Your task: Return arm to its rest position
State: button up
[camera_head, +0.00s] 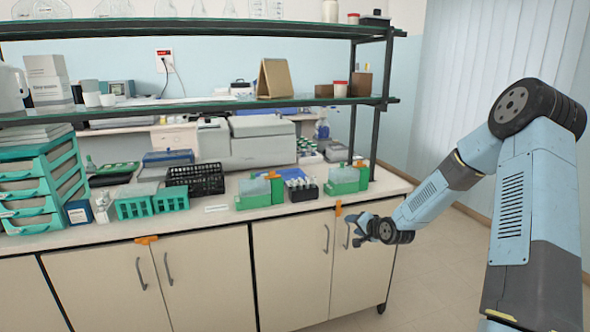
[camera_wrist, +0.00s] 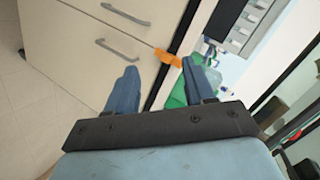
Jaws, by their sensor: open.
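My gripper (camera_head: 356,231) hangs at the end of my bent blue arm, in front of the right end of the bench and a little below the worktop edge. In the wrist view my gripper (camera_wrist: 160,85) shows two blue fingers spread apart with nothing between them. The cabinet front (camera_wrist: 75,75) and an orange clip (camera_wrist: 167,57) lie beyond the fingers. No held object is visible.
The bench worktop (camera_head: 215,228) carries green slide-staining containers (camera_head: 253,192), a black basket (camera_head: 195,179), green drawers (camera_head: 35,190) and a grey machine (camera_head: 262,143). A shelf rack (camera_head: 200,105) stands above. Floor (camera_head: 430,265) is clear right of the cabinets.

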jog(key=s+d+r+n+g+h, duration=0.2)
jog(key=s+r+n+g+h, duration=0.3)
jog(key=s+r, duration=1.6)
jog(key=s+r+n, duration=0.1)
jog(key=s+r, duration=0.3)
jog(key=s, duration=0.8)
jog(key=s+r+n+g, duration=0.1)
jog(key=s+r, duration=0.3)
jog(key=s, duration=0.9)
jog(key=shift+s+a, duration=0.2)
jog(key=shift+s, duration=0.05)
jog(key=shift+r, duration=0.1)
